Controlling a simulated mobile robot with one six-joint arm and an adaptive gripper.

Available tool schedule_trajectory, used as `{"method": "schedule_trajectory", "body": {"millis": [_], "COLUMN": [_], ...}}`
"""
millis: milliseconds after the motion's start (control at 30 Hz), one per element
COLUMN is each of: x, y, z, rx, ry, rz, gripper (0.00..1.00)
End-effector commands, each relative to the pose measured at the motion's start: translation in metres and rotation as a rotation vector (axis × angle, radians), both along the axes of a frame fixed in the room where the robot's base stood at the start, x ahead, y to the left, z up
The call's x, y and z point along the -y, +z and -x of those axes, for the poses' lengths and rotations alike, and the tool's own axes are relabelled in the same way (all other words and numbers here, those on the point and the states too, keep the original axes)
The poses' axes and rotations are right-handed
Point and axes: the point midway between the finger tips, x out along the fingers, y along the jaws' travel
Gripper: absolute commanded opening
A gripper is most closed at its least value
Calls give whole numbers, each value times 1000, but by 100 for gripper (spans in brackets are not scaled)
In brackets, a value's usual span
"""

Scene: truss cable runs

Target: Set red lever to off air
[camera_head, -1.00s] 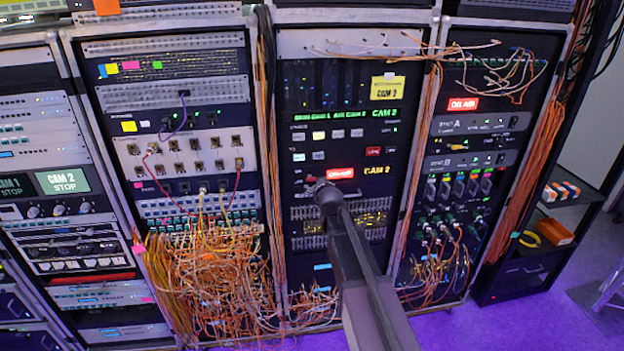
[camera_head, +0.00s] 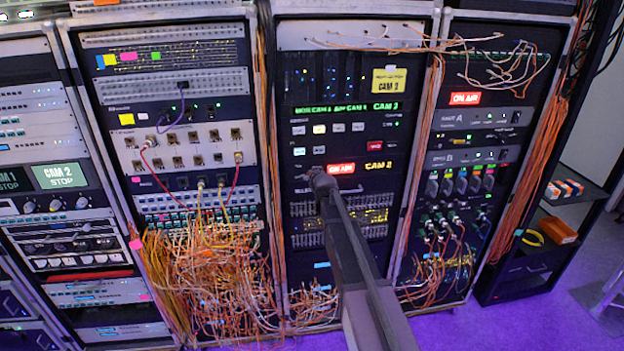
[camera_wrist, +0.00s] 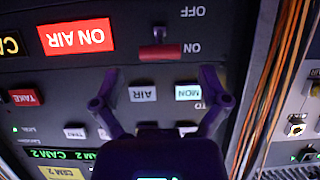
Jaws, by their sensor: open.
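The red lever (camera_wrist: 160,52) is a short red bar on a dark panel in the wrist view. It lies level with the ON label (camera_wrist: 192,48); the OFF label (camera_wrist: 190,12) is farther up in the picture, beside the upper part of the lever's plate. My gripper (camera_wrist: 160,74) is open and empty. Its two fingertips are spread on either side, just below the lever in the wrist view, and I see no contact. In the head view my gripper (camera_head: 319,178) is in front of the middle rack and hides the lever.
A lit red ON AIR sign (camera_wrist: 75,37) sits left of the lever. AIR (camera_wrist: 143,94) and MON (camera_wrist: 188,92) buttons lie between the fingers. Orange cables (camera_wrist: 275,85) run down the rack edge at right. Tangled cables (camera_head: 210,275) hang at the left rack.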

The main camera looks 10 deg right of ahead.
Motion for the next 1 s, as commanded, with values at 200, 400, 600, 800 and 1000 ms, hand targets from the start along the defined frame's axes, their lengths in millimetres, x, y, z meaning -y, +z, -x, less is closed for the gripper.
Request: {"method": "schedule_trajectory", "body": {"millis": [200, 400, 600, 800, 1000], "x": [0, 1, 1, 1, 1], "y": [-13, -16, -17, -16, -16], "z": [-29, -39, -40, -40, -40], "rx": [0, 0, 0, 0, 0], "ry": [0, -1, -1, -1, -1], "rz": [0, 0, 0, 0, -1], "gripper": [94, 94, 94, 85, 26]}}
